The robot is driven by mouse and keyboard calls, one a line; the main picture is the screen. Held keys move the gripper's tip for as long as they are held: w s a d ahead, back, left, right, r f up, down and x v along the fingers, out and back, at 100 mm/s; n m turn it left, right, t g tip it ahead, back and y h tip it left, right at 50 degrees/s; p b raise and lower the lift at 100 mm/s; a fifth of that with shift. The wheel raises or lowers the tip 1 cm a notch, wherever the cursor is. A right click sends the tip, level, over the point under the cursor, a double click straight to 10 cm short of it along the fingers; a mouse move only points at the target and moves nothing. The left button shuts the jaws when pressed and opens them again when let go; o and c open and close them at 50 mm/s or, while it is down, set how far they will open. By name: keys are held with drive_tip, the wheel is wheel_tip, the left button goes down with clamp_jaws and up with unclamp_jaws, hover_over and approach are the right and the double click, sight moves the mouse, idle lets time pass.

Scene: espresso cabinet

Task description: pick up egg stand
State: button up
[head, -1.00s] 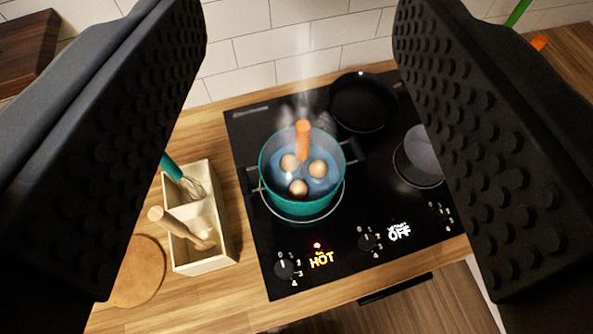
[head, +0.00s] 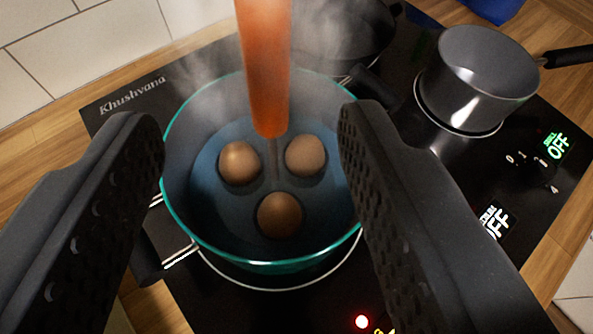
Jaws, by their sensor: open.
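The egg stand's orange handle (head: 264,75) rises upright from the middle of a teal-rimmed pot (head: 203,247). Its thin stem goes down into the water; its base is hard to make out there. Three brown eggs (head: 279,215) sit around the stem. The pot stands on the cooktop and steam rises from it. My gripper (head: 252,135) is open and empty in the head view, one finger on each side of the pot's near half. The handle appears beyond and between the fingertips, apart from both.
A grey saucepan (head: 482,75) stands on another burner at the right, its handle pointing right. A dark pan (head: 345,30) is behind the pot. The black cooktop (head: 125,105) has a lit red light at the front. The tiled wall (head: 110,45) is at back left.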

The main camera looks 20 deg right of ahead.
sight(256, 57)
drive_tip(key=p+x, duration=0.1)
drive_tip(key=x, duration=0.6)
drive_tip(key=shift+d, duration=0.1)
drive_tip(key=shift+d+r+p+x, duration=0.15)
drive_tip(key=shift+p+x, duration=0.2)
drive_tip(key=shift+x, duration=1)
drive_tip(key=shift+d+r+p+x, duration=0.1)
drive_tip(key=shift+p+x, duration=0.2)
drive_tip(key=shift+x, duration=1)
clamp_jaws()
